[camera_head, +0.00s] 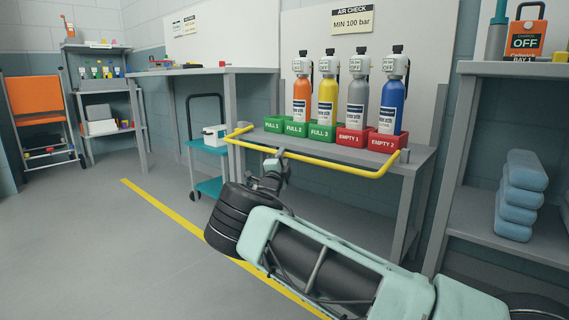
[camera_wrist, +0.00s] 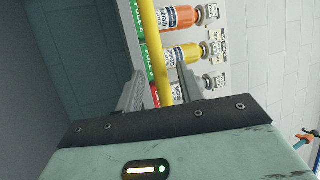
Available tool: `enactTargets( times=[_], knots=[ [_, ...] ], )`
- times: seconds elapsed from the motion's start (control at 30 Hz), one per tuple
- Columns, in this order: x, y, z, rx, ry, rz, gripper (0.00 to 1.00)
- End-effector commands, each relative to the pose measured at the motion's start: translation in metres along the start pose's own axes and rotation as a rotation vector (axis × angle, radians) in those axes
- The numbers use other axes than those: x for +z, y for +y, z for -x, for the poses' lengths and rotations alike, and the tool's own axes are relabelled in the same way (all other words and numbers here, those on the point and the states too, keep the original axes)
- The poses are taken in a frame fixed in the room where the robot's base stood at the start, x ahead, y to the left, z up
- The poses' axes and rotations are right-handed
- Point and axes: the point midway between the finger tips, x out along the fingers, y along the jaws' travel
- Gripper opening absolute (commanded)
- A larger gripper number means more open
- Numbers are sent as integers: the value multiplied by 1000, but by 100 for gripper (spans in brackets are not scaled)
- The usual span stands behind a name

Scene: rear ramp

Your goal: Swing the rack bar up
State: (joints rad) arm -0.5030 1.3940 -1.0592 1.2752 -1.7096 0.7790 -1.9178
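The yellow rack bar (camera_head: 318,163) runs low along the front of the rack shelf (camera_head: 412,160), below the bottles. Its ends bend back to the shelf's two sides, with a grey block at the right end. My gripper (camera_head: 279,154) is at the bar's front run, left of its middle. In the wrist view the bar (camera_wrist: 154,45) passes between the two spread fingers of my gripper (camera_wrist: 160,72), with space visible beside it. Whether a finger touches the bar I cannot tell. My arm hides part of the floor below the rack.
Orange (camera_head: 301,95), yellow (camera_head: 327,95), grey (camera_head: 357,100) and blue (camera_head: 392,102) bottles stand upright in green and red holders behind the bar. A teal cart (camera_head: 208,146) stands left of the rack. A shelf with blue rolls (camera_head: 520,195) stands right. The left floor is open.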

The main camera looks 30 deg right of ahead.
Motion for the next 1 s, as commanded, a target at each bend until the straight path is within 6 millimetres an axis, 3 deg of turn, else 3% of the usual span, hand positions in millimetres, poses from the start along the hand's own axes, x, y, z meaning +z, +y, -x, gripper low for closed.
enactTargets(
  times=[0.2,0.57,0.7,1.0],
  knots=[
    [1,2,-22,0,0,-1,37],
    [0,0,-26,1,0,0,37],
    [0,0,-26,0,0,0,0],
    [1,-4,-26,8,-1,-4,0]
  ],
)
